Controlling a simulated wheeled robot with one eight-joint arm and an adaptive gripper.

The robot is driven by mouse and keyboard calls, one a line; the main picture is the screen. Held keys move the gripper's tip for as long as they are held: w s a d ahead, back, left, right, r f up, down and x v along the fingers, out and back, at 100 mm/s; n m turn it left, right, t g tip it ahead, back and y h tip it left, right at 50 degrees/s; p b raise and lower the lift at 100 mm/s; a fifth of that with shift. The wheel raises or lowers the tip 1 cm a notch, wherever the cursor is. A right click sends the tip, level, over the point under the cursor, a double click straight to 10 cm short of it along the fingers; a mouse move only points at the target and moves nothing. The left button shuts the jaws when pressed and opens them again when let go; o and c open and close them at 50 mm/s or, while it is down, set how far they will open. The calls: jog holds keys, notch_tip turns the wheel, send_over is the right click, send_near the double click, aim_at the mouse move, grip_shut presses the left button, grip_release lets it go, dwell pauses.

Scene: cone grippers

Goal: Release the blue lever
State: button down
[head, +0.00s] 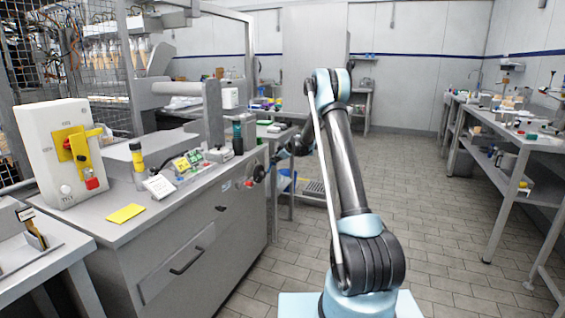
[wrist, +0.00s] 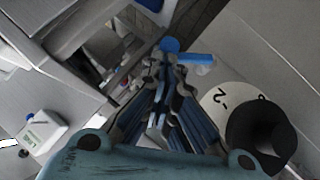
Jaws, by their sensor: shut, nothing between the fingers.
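The blue lever (wrist: 196,58) shows in the wrist view just past my fingertips, with a round blue end (wrist: 170,44) at its left. My gripper (wrist: 164,62) is shut with nothing between its fingers. Its tips overlap the lever in the picture; I cannot tell whether they touch. In the head view my gripper (head: 262,171) is small and dark, by the right end of the grey cabinet (head: 205,235). I cannot make out the lever there.
A dial with numbers (wrist: 218,97) and a black round knob (wrist: 262,135) sit close to the right of my fingers. A white box with a yellow switch (head: 60,155) stands on the cabinet. The tiled floor (head: 420,215) is open, with a workbench (head: 515,140) on the right.

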jog(key=shift+s+a+r, duration=0.1)
jog(key=shift+a+r, duration=0.05)
jog(key=shift+a, duration=0.15)
jog(key=shift+r, duration=0.7)
jog(key=v, duration=1)
jog(key=shift+f, duration=0.15)
